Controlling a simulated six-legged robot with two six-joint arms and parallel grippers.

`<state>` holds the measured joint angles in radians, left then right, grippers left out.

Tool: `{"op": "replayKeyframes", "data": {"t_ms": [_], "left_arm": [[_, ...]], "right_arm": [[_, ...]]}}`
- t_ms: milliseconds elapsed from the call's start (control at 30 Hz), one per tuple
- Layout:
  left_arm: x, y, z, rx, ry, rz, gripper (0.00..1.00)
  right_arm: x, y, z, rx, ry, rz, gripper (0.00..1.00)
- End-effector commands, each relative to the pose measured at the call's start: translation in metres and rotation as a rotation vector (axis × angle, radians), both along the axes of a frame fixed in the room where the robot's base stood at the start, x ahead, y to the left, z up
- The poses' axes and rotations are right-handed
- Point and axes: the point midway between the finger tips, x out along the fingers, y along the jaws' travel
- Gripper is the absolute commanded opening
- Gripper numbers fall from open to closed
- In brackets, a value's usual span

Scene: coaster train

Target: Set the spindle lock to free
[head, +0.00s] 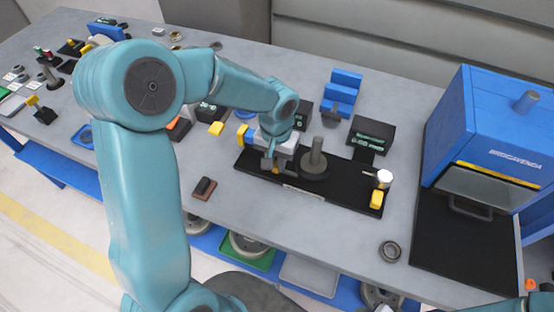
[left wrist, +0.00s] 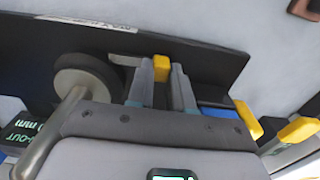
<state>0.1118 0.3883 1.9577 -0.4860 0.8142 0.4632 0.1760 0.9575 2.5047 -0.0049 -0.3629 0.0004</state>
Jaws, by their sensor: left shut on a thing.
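A long black fixture base (head: 345,190) lies on the grey bench, with an upright grey spindle (head: 317,155) on a round hub. The hub also shows in the wrist view (left wrist: 85,82). My left gripper (head: 268,165) is over the left part of the base, beside the spindle. In the wrist view its fingers (left wrist: 160,75) are shut on a small yellow block (left wrist: 161,64), seemingly the spindle lock's handle. In the head view my gripper hides this block. I cannot read the lock's setting. My right gripper is out of view.
A round gauge (head: 384,179) and a yellow block (head: 376,200) are at the base's right end. A black display box (head: 371,134) and blue V-shaped holder (head: 342,90) stand behind. A blue machine (head: 490,130) is at right. A grey ring (head: 390,251) lies in front.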

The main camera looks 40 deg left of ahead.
Motion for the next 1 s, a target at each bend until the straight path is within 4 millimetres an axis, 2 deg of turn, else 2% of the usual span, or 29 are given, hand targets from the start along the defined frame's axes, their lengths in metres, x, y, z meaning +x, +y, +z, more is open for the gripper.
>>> {"op": "replayKeyframes", "data": {"t_ms": [167,400,433,500,833,1000], "left_arm": [[-0.006,0.021,0.000,0.001,0.002,0.005,0.00],[-0.006,0.023,0.002,0.004,0.005,0.001,0.00],[-0.006,0.023,0.002,0.004,0.005,0.001,0.27],[-0.006,0.023,0.002,0.003,0.005,0.001,0.47],[-0.006,0.022,0.004,0.002,0.001,0.001,0.47],[-0.005,0.022,0.029,0.002,-0.004,0.002,0.47]], "right_arm": [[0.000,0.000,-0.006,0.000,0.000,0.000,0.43],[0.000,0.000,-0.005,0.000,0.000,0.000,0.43],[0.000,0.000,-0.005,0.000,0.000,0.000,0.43],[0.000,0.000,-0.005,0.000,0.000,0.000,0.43],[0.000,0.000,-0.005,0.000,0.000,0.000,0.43],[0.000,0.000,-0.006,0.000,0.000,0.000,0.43]]}}
